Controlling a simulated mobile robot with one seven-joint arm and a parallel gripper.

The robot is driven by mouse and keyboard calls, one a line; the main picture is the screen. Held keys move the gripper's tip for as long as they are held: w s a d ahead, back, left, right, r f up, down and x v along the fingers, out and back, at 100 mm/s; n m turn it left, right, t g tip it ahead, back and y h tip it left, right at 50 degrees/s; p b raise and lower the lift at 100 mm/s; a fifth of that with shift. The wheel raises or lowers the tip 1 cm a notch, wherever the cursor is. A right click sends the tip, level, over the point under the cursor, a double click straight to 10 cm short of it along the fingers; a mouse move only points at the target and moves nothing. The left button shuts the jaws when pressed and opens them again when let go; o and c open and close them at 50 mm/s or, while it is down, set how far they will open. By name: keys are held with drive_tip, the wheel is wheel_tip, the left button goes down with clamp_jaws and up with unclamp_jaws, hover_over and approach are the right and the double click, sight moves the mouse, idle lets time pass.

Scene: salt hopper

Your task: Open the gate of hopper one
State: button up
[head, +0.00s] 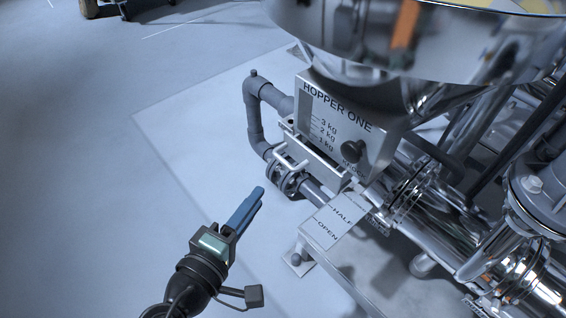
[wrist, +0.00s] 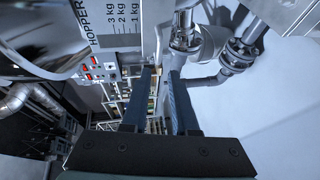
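Hopper one is a shiny steel hopper (head: 385,45) with a label plate (head: 340,125) reading "HOPPER ONE" and kg marks; the plate also shows in the wrist view (wrist: 108,20). A pale strip (head: 336,222) below it reads "HALF" and "OPEN"; a further mark at its upper end is too small to read. A light metal bracket with a bar (head: 291,160) sits under the plate; I cannot tell whether it is the gate's handle. My gripper (head: 256,198) is left of the strip, apart from it. In the wrist view its two blue fingers (wrist: 162,72) stand apart with nothing between them.
A grey bent pipe (head: 254,105) with a flange stands left of the hopper. Steel pipework (head: 440,225) fills the right side. The floor (head: 110,190) on the left is clear.

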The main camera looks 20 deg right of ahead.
sight(282, 162)
drive_tip(key=b+x, duration=0.5)
drive_tip(key=x, duration=0.8)
drive_tip(key=shift+c, duration=0.2)
clamp_jaws()
drive_tip(key=shift+a, duration=0.2)
idle(0.7)
